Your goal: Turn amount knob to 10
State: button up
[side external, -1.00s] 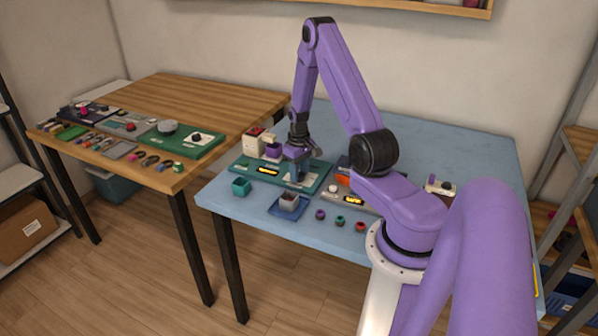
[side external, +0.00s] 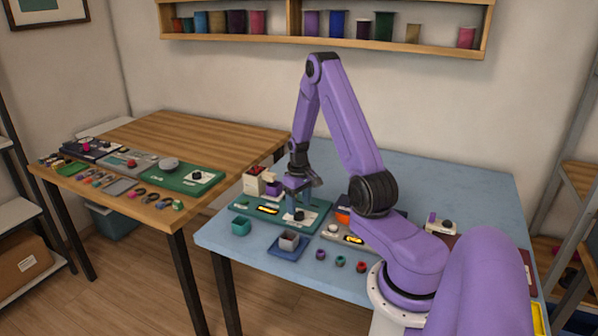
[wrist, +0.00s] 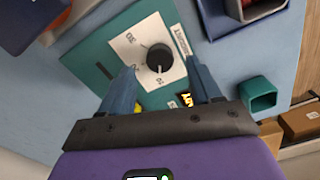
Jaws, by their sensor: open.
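The black amount knob (wrist: 159,58) sits on a white dial plate (wrist: 128,50) on a teal panel (wrist: 88,55). In the wrist view I can make out 30 and 20 on the dial. My gripper (wrist: 161,66) is open and empty, with one blue finger on each side of the knob in this view. In the side view my gripper (side external: 299,195) hangs above the knob (side external: 299,215), apparently clear of it. The panel's lit yellow display (side external: 268,209) is too small to read.
A teal cup (side external: 241,226) and a tray with a grey box (side external: 289,241) stand in front of the panel. A cream machine (side external: 254,181) is behind left. A grey panel (side external: 335,233) lies to the right. Several small coloured pieces sit at the front.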

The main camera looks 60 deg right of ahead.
aim_at(299, 214)
notch_tip(299, 214, up, 14)
jog(key=shift+r, duration=0.15)
dwell(0.3)
jog(key=a+r+n, duration=0.2)
jog(key=a+n, duration=0.2)
jog(key=a, duration=0.8)
jog(key=a+r+n, duration=0.2)
jog(key=a+n, duration=0.1)
jog(key=a, duration=0.8)
jog(key=s+a+n, duration=0.4)
jog(key=s+a, duration=0.2)
jog(key=s, duration=0.4)
jog(key=s+a+n, duration=0.5)
jog(key=s, duration=0.6)
jog(key=shift+a+r, duration=0.3)
jog(key=shift+a, duration=0.1)
